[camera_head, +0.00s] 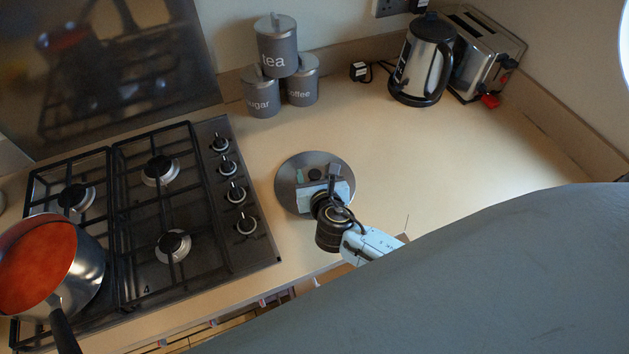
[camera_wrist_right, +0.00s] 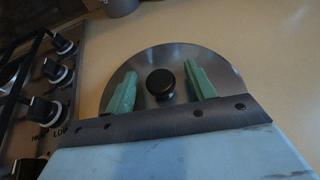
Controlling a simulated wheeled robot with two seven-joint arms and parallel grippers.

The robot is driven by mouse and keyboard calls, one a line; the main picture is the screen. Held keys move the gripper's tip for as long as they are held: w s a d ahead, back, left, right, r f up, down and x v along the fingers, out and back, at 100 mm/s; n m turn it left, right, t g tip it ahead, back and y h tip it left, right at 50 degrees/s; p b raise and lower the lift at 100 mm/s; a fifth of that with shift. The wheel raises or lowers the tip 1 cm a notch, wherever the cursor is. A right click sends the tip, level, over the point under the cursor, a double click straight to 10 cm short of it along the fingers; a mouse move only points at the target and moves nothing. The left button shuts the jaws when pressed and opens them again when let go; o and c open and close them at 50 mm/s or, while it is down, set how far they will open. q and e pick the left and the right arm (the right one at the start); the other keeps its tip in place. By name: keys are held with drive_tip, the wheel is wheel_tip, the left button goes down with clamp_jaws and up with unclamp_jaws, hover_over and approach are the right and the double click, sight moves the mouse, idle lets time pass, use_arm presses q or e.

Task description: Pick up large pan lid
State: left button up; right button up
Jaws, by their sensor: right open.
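The large pan lid (camera_head: 287,192) is a round grey metal disc lying flat on the counter, right of the hob. In the right wrist view the lid (camera_wrist_right: 160,60) shows its round black knob (camera_wrist_right: 160,84) in the middle. My right gripper (camera_head: 308,176) is over the lid. Its two green fingertips stand apart on either side of the knob in the right wrist view (camera_wrist_right: 161,88), with visible gaps to it. I cannot tell how far the fingertips are above the lid. My left gripper is not in view.
The gas hob (camera_head: 150,210) with its knobs is close on the left. A pan of red sauce (camera_head: 85,275) sits on it. Tea (camera_head: 278,45), sugar (camera_head: 260,93) and coffee (camera_head: 301,82) canisters, a kettle (camera_head: 415,65) and a toaster (camera_head: 487,50) stand behind. The counter (camera_head: 430,150) right of the lid is clear.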

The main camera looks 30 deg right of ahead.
drive_tip(key=shift+w+f, duration=0.1)
drive_tip(key=shift+w, duration=0.1)
clamp_jaws()
idle(0.3)
